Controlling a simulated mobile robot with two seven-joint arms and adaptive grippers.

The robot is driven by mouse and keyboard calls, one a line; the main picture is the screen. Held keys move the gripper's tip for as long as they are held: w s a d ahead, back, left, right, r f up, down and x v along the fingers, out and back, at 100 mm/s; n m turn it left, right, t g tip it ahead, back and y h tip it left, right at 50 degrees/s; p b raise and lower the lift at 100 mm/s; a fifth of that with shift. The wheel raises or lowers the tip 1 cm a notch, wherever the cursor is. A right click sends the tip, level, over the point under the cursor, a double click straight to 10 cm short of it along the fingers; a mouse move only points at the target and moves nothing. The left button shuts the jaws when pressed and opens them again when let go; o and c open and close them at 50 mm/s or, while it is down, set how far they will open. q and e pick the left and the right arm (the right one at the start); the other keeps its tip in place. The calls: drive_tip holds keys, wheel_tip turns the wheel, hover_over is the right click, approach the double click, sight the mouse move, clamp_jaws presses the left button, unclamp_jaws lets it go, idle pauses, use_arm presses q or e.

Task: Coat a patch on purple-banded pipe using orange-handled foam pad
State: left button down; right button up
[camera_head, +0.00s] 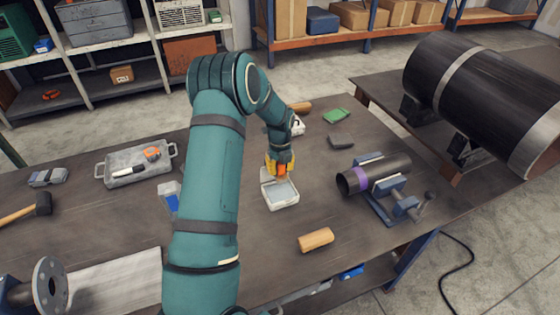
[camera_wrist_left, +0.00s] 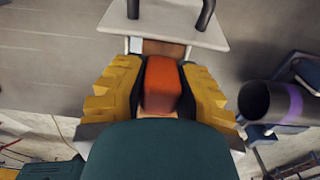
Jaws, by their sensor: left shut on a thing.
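My left gripper (camera_head: 281,162) reaches in over the table and is shut on the orange handle (camera_head: 283,170) of the foam pad. The pad is held at the shallow white tray (camera_head: 268,203) with a pale grey inside; I cannot tell whether its underside touches. In the left wrist view the orange handle (camera_wrist_left: 163,85) sits between the yellow fingers of the gripper (camera_wrist_left: 163,90). The dark purple-banded pipe (camera_head: 392,168) lies in a blue clamp (camera_head: 399,202) to the right of the tray; its open end and purple band (camera_wrist_left: 293,104) show in the wrist view. My right gripper is not in view.
A wooden block (camera_head: 316,240) lies in front of the tray. A green item (camera_head: 337,116) and a dark grey block (camera_head: 341,141) lie behind. A grey tray with tools (camera_head: 122,180) and a hammer (camera_head: 42,204) are at left.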

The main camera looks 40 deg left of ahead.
sight(280, 179)
use_arm(q)
drive_tip(key=shift+f, duration=0.7)
drive_tip(key=shift+f+b, duration=0.95)
drive_tip(key=shift+f, duration=1.3)
drive_tip(key=shift+f+b, duration=0.4)
drive_tip(key=shift+f, duration=0.15)
idle(0.8)
drive_tip(key=shift+r+p, duration=0.95)
drive_tip(key=shift+r, duration=1.35)
drive_tip(key=shift+r+p, duration=0.4)
drive_tip(key=shift+r, duration=0.8)
